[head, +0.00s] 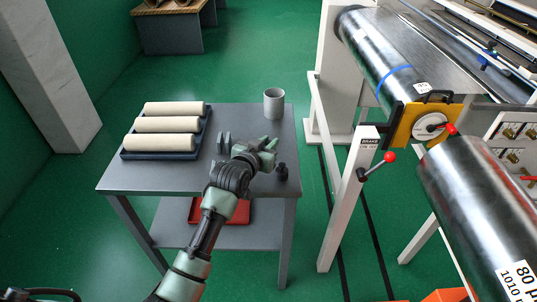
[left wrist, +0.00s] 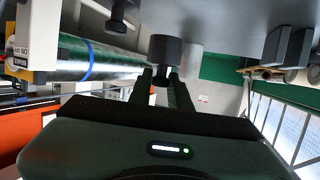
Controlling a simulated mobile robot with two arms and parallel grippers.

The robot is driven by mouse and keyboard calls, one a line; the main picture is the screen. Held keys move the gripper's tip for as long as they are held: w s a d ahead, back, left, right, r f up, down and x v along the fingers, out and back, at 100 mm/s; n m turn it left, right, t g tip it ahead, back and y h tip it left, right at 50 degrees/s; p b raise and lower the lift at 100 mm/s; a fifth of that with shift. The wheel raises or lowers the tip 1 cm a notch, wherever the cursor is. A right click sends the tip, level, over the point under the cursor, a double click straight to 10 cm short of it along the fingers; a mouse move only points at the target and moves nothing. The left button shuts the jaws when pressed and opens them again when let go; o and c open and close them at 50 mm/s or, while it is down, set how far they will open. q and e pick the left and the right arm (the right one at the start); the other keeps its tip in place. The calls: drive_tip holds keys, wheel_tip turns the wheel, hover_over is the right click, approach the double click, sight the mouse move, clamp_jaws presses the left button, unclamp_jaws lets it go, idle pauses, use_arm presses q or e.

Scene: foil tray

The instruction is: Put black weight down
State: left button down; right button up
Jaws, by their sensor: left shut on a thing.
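My left gripper (head: 268,146) is over the right part of the grey table (head: 125,180). In the left wrist view, its two fingers (left wrist: 162,85) are shut on the narrow knob of a black weight (left wrist: 166,49). That view is upside down, with the tabletop along its top. The weight's body is close to the tabletop; I cannot tell whether it touches. In the head view the gripper mostly hides this weight. A second small black weight (head: 282,172) stands on the table near its right front edge and also shows in the left wrist view (left wrist: 120,14).
A light grey cup (head: 274,104) stands behind the gripper. Two grey blocks (head: 224,143) stand to its left. A dark tray (head: 157,155) holds three cream rolls at the left. A red tray (head: 205,213) is on the lower shelf. A roller machine (head: 390,60) is on the right.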

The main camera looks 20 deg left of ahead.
use_arm(q)
drive_tip(key=shift+f, duration=2.3)
drive_tip(key=c, duration=1.3)
unclamp_jaws()
drive_tip(key=shift+f, duration=0.1)
drive_tip(key=v, duration=1.2)
